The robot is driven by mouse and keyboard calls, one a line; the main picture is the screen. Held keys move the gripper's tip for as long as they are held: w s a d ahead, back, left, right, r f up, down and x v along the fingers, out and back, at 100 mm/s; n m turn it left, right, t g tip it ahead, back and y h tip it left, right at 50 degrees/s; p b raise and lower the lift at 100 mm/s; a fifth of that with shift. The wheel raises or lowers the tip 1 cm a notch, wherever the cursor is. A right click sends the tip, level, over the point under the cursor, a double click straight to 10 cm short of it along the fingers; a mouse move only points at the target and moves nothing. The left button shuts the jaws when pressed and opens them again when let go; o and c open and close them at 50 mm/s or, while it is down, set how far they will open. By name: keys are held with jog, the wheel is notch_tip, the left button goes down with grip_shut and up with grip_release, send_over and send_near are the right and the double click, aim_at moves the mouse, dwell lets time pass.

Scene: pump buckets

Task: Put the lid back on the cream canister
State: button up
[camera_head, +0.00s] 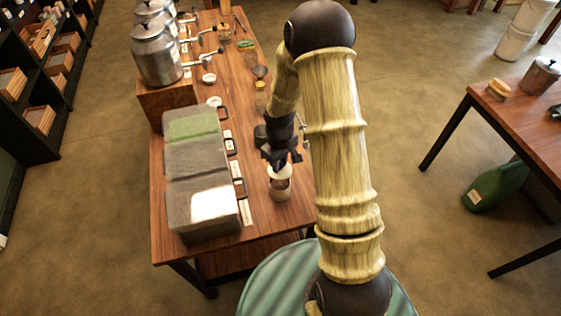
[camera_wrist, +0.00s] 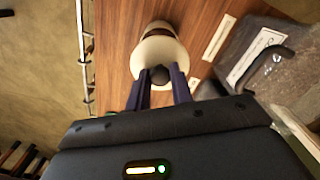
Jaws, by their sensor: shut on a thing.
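The cream canister (camera_head: 280,194) stands upright near the right edge of the wooden table in the head view. The cream lid (camera_head: 279,171) is right above it, under my gripper (camera_head: 279,158). In the wrist view, the round lid (camera_wrist: 150,52) has a dark knob (camera_wrist: 160,75) between the two fingers of my gripper (camera_wrist: 161,88). My gripper is shut on the knob. Part of the canister (camera_wrist: 159,27) shows beyond the lid's far edge in the wrist view. I cannot tell whether the lid touches the canister's rim.
Grey lidded bins (camera_head: 200,200) with handles stand on the table left of the canister. A jar (camera_head: 261,97), a small white bowl (camera_head: 209,79) and metal pump canisters (camera_head: 157,54) stand farther back. Bare wooden table (camera_head: 285,215) lies in front of the canister.

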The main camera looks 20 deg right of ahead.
aim_at(280, 174)
jog(key=shift+f+b, duration=1.95)
jog(key=shift+f, duration=0.85)
jog(key=shift+w, duration=0.25)
jog(key=shift+a, duration=0.15)
jog(key=shift+s, duration=0.2)
jog(key=shift+s+d+f, duration=0.15)
jog(key=shift+s+d, duration=0.05)
jog(key=shift+d, duration=0.1)
jog(key=shift+a, duration=0.2)
jog(key=shift+w+d+f, duration=0.1)
jog(key=shift+w+f, duration=0.15)
jog(key=shift+w, duration=0.15)
